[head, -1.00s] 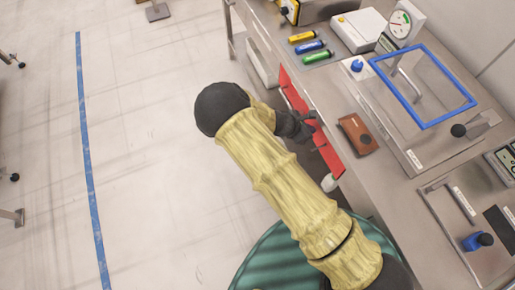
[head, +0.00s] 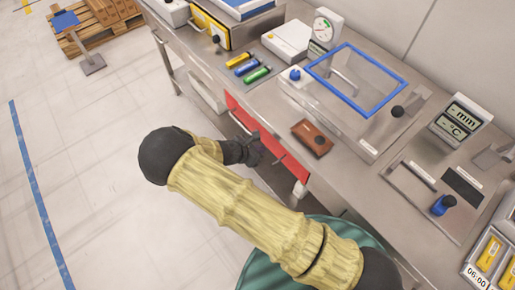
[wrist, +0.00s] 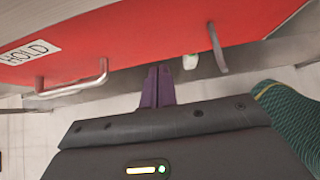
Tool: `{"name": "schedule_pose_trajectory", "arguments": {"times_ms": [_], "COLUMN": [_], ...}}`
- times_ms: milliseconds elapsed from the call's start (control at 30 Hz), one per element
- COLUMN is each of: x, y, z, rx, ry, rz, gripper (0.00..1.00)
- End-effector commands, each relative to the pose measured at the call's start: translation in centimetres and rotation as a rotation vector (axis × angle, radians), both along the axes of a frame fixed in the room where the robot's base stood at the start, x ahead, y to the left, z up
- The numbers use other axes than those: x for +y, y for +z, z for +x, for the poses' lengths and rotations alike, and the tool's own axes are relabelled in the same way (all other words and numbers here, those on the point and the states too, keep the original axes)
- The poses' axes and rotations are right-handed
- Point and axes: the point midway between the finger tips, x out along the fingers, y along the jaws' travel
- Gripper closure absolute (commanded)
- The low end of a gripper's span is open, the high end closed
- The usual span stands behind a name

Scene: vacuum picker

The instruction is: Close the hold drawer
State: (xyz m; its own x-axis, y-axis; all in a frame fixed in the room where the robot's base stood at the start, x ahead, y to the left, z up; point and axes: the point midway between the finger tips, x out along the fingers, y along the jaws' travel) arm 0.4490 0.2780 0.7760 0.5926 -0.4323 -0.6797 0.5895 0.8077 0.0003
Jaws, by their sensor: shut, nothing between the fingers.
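The hold drawer's red front (head: 272,141) is under the edge of the metal bench in the head view. In the wrist view the red front (wrist: 160,38) fills the top, with a white HOLD label (wrist: 29,52) at left. One metal handle (wrist: 76,88) is at left and another (wrist: 217,50) at right. My gripper (head: 258,152) is shut and empty, close to the red front. In the wrist view its dark fingertips (wrist: 159,72) lie between the two handles, at the panel's lower edge. I cannot tell whether they touch it, nor how far out the drawer is.
A brown block (head: 312,138) lies near the bench edge above the drawer. Blue, yellow and green cylinders (head: 248,68) lie farther back. A blue-framed clear cover (head: 355,78) stands to the right.

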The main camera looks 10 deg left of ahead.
Motion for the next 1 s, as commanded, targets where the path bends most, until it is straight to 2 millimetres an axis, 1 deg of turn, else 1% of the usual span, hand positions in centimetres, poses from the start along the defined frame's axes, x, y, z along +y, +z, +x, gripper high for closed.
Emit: {"name": "schedule_pose_trajectory", "arguments": {"times_ms": [33, 100, 400, 500, 667, 1000], "x": [0.7, 1.3, 3.6, 4.1, 4.4, 4.3], "y": [0.7, 1.6, 5.3, 6.2, 6.7, 6.7], "z": [-0.6, -1.5, -4.8, -5.5, -6.0, -5.9], "rx": [0.0, 0.001, 0.003, 0.003, 0.003, 0.003], "ry": [0.003, 0.004, 0.004, 0.002, 0.001, 0.0], "rz": [0.005, 0.007, 0.006, 0.005, 0.002, 0.002], "gripper": [1.0, 1.0, 1.0, 1.0, 1.0, 1.0]}}
